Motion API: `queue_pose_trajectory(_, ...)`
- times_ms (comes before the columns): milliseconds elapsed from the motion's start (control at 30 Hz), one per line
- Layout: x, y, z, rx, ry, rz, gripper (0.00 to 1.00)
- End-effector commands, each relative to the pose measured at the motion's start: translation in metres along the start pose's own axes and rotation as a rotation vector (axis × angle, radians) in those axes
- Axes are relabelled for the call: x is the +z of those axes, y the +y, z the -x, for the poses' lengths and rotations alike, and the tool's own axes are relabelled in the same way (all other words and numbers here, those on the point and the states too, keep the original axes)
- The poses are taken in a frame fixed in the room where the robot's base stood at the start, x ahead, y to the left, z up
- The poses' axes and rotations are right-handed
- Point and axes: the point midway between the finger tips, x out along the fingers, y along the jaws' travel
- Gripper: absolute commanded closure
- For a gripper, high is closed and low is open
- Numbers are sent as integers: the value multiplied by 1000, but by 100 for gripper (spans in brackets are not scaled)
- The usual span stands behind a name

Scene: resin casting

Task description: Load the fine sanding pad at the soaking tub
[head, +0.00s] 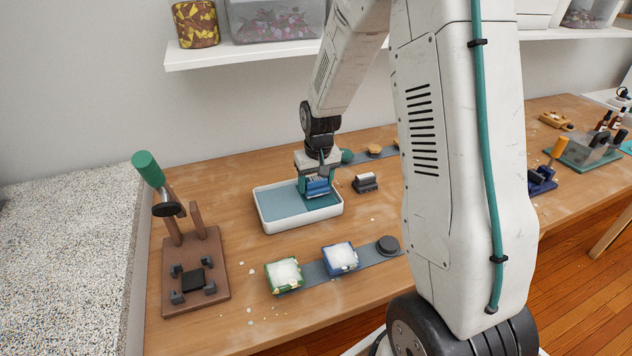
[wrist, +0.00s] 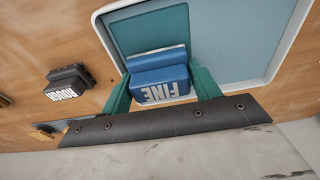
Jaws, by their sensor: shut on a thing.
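The fine sanding pad is a blue block (wrist: 160,82) with "FINE" on its face in the wrist view. My gripper (wrist: 163,88) is shut on it, a green finger on each side. In the head view the blue pad (head: 317,187) is held at the soaking tub (head: 264,222), a white-rimmed tray with blue-grey water. The pad is over the tub's right back part in that view. I cannot tell whether it touches the water. The tub's rim also shows in the wrist view (wrist: 296,45).
A dark block marked "ROUGH" (wrist: 68,84) sits beside the tub; it also shows in the head view (head: 365,183). Two white-topped blocks, one green (head: 284,273) and one blue (head: 340,259), stand on a grey strip in front. A brown stand (head: 195,270) is at left.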

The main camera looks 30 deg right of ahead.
Motion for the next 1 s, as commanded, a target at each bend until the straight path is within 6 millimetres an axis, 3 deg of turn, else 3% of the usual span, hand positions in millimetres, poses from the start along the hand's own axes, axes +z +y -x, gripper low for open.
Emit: queue_pose_trajectory(1000,1,0,-10,0,0,0,57)
